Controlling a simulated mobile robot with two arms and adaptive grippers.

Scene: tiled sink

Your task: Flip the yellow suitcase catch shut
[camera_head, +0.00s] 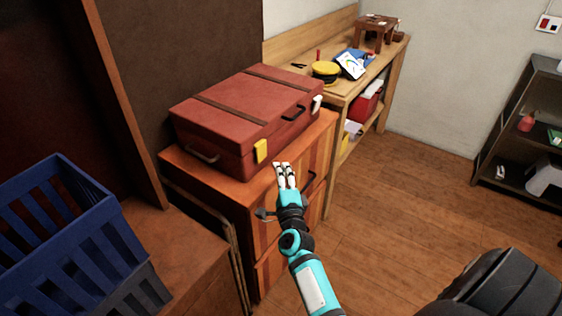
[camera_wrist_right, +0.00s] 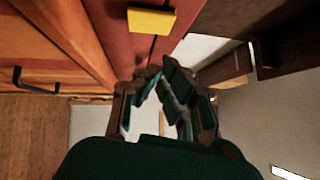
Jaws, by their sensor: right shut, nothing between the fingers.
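A closed-looking red suitcase (camera_head: 240,115) with dark straps lies on the wooden cabinet. Its yellow catch (camera_head: 260,151) is on the front face near the left end. In the right wrist view the yellow catch (camera_wrist_right: 151,21) stands out from the red front (camera_wrist_right: 118,28), above the lid seam line; I cannot tell its exact angle. My right gripper (camera_head: 286,167) is shut and empty, just right of and slightly below the yellow catch, apart from it. Its fingertips (camera_wrist_right: 156,73) show below the catch in the wrist view. My left gripper is not in view.
A white catch (camera_head: 317,103) and handle sit further right on the suitcase. The cabinet (camera_head: 262,205) has a dark drawer handle near my arm. Blue crates (camera_head: 75,225) stand at left. A cluttered workbench (camera_head: 345,90) is behind.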

